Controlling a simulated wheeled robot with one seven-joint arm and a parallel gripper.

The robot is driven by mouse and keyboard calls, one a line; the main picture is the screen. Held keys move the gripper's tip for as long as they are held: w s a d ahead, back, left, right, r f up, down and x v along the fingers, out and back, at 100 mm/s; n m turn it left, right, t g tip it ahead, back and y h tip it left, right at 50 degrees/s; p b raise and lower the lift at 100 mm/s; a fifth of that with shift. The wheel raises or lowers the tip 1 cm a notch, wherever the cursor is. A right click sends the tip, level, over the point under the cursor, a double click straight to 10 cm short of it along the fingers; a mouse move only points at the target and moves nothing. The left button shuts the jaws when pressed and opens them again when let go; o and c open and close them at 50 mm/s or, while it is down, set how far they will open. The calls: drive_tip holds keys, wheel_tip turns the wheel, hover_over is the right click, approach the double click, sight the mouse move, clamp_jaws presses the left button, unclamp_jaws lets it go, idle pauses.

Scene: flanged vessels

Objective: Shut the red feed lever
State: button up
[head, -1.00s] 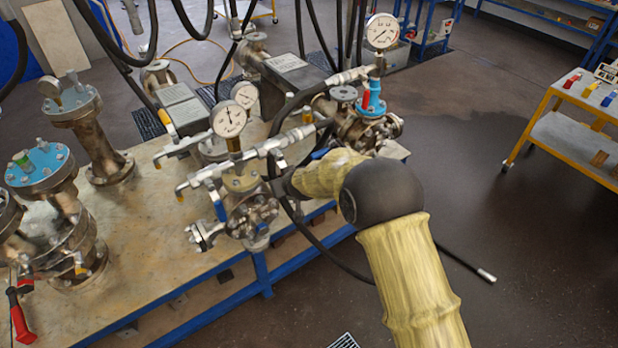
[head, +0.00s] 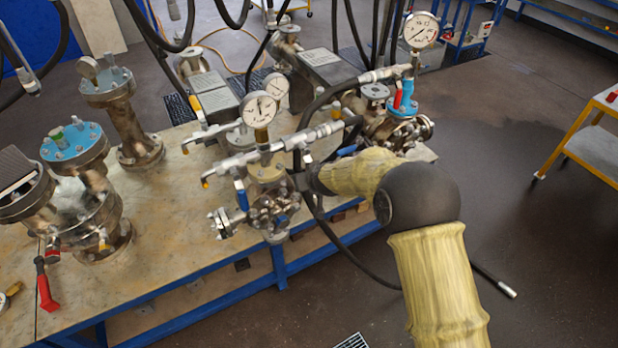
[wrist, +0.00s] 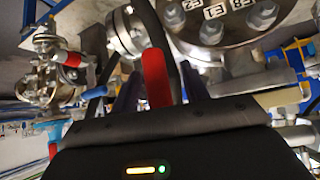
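A long red lever (head: 46,288) hangs at the lower left vessel (head: 85,205) in the head view. A smaller red handle (head: 397,98) stands beside a blue one on the right-hand vessel. In the wrist view a red handle (wrist: 155,76) lies between the two dark fingers of my gripper (wrist: 161,90). The fingers look apart, with no clear contact on the handle. I cannot tell which head-view red handle this is. In the head view my arm reaches in at the middle vessel (head: 268,195), and its fingers are hidden.
A large bolted flange (wrist: 235,20) is close above the gripper in the wrist view. Pressure gauges (head: 259,109) and grey pipes crowd the workbench (head: 205,265). Open floor lies to the right, before a yellow cart (head: 575,145).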

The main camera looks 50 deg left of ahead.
drive_tip(key=shift+r, duration=0.1)
drive_tip(key=shift+s+d+r+b, duration=0.1)
drive_tip(key=shift+d+r+b, duration=0.25)
drive_tip(key=shift+d+r, duration=0.2)
drive_tip(key=b+v, duration=0.4)
drive_tip(key=v, duration=1.1)
drive_tip(key=shift+s+d+r, duration=0.2)
drive_tip(key=shift+d+r, duration=0.05)
drive_tip(key=shift+d, duration=0.05)
